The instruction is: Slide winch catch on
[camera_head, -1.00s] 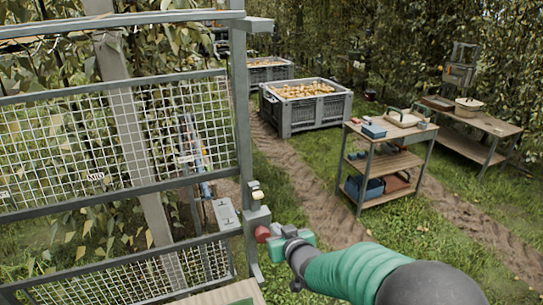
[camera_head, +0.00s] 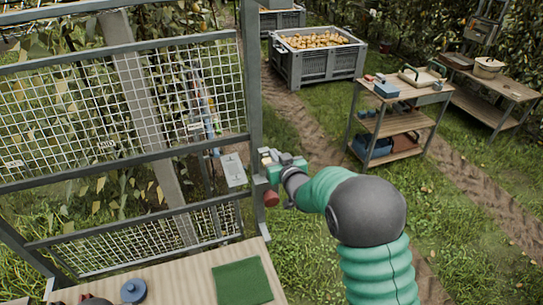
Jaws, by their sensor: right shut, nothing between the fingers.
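A grey metal post (camera_head: 251,95) edges the mesh frame, with a small housing beside it partly hidden by my right gripper (camera_head: 269,160). A red cylindrical handle (camera_head: 272,198) hangs just below the gripper. The right gripper is shut with nothing between its fingers, close against the right side of the post; whether it touches the housing or catch I cannot tell. The winch catch itself cannot be clearly told apart here. A grey plate-like box (camera_head: 233,170) sits left of the post.
A wooden platform (camera_head: 190,285) with a green mat (camera_head: 242,282) and a blue round piece (camera_head: 133,291) lies below. Mesh panels (camera_head: 60,110) fill the left. A crate of pears (camera_head: 318,66) and a shelf cart (camera_head: 400,125) stand beyond on grass.

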